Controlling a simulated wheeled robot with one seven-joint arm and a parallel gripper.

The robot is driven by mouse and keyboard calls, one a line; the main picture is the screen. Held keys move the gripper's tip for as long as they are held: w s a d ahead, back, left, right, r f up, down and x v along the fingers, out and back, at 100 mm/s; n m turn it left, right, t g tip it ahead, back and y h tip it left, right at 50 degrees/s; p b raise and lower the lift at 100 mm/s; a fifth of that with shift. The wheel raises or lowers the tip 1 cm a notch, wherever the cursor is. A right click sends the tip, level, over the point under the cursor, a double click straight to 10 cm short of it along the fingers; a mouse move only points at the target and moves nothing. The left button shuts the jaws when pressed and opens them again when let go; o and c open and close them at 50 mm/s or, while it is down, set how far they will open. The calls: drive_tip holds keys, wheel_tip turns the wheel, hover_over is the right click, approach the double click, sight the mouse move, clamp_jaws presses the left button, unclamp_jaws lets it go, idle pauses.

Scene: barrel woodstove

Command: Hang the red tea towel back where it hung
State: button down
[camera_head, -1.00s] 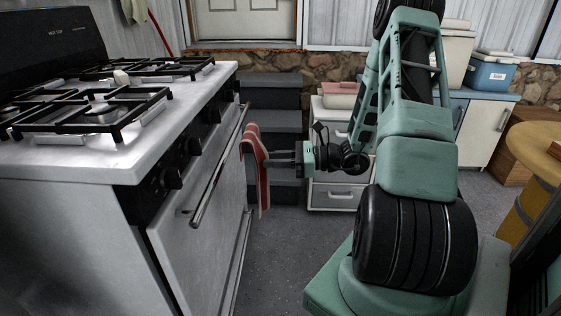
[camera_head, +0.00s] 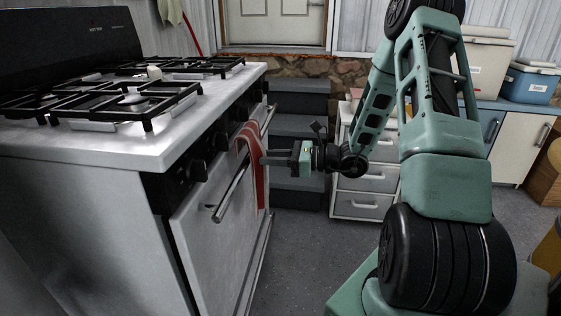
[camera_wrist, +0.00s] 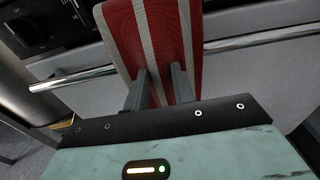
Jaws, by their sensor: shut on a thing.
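The red tea towel (camera_head: 251,150), with pale stripes, hangs from my gripper (camera_head: 266,158) at the front of the white stove. My gripper is shut on the towel, coming from the right in the head view. In the wrist view, both fingers (camera_wrist: 160,76) press on the striped towel (camera_wrist: 128,22). The oven door's metal handle bar (camera_head: 232,192) runs along the stove front. In the wrist view the bar (camera_wrist: 262,39) shows on both sides of the towel, which covers its middle. I cannot tell whether the towel lies over the bar or only in front of it.
The stove top (camera_head: 130,140) with black burner grates is at the left, and black knobs (camera_head: 197,170) line its front above the handle. Grey steps (camera_head: 300,125) and a white drawer unit (camera_head: 362,180) stand behind my gripper. Floor (camera_head: 310,250) is clear in front.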

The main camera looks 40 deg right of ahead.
sight(269, 174)
drive_tip(key=shift+f+b, duration=1.45)
drive_tip(key=shift+f, duration=1.15)
drive_tip(key=c, duration=1.1)
unclamp_jaws()
drive_tip(key=p+v, duration=0.3)
drive_tip(key=v, duration=1.4)
drive_tip(key=shift+s, duration=0.15)
drive_tip(key=shift+d, duration=0.15)
